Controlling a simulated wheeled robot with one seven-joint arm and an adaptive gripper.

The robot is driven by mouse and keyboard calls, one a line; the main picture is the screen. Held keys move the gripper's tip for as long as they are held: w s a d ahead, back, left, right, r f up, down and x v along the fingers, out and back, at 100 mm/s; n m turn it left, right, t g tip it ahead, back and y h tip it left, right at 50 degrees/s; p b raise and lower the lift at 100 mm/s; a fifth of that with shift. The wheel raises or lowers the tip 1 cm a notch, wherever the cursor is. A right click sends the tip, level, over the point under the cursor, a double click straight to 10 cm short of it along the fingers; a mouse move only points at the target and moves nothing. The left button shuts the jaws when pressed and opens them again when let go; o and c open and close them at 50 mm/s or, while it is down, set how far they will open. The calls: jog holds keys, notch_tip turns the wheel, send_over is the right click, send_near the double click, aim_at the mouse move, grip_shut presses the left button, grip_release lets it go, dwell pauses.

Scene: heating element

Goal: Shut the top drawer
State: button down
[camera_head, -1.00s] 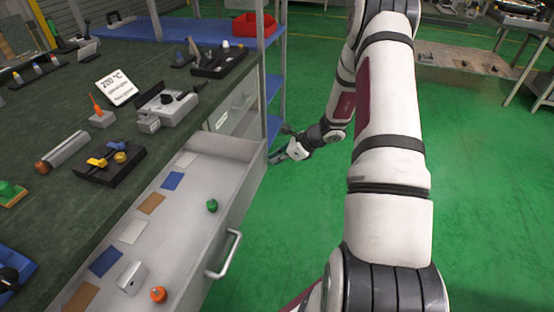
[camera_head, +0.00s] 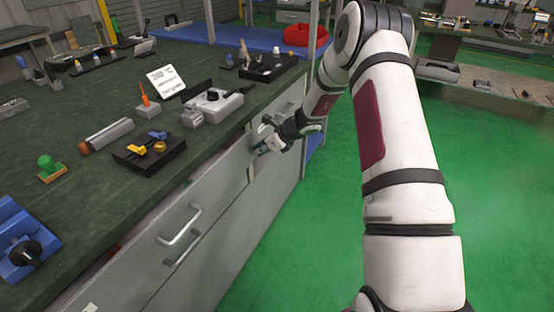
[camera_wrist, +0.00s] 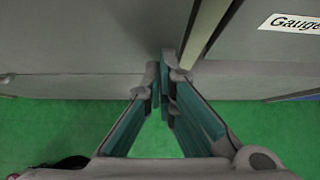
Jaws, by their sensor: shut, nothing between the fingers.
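The top drawer (camera_head: 215,190) is a grey front with a silver bar handle (camera_head: 180,225), under the dark green worktop. My gripper (camera_head: 258,150) is at the far right end of the drawer front, away from the handle. In the wrist view my gripper (camera_wrist: 162,68) is shut and empty, its fingertips at or very close to the grey front (camera_wrist: 80,40). I cannot tell whether they touch it.
A panel labelled "Gauge" (camera_wrist: 295,22) adjoins the front beyond a pale edge. The worktop (camera_head: 90,205) holds a black fixture with yellow parts (camera_head: 150,152), a grey device (camera_head: 212,105) and a blue fixture (camera_head: 22,240). Green floor (camera_head: 310,250) at right is clear.

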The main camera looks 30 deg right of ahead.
aim_at(250, 143)
jog(key=w+a, duration=0.2)
jog(key=w, duration=0.1)
jog(key=shift+w+a+b, duration=0.25)
jog(key=shift+b, duration=0.05)
jog(key=shift+w+a, duration=0.15)
jog(key=shift+w, duration=0.05)
jog(key=shift+a+r, duration=0.1)
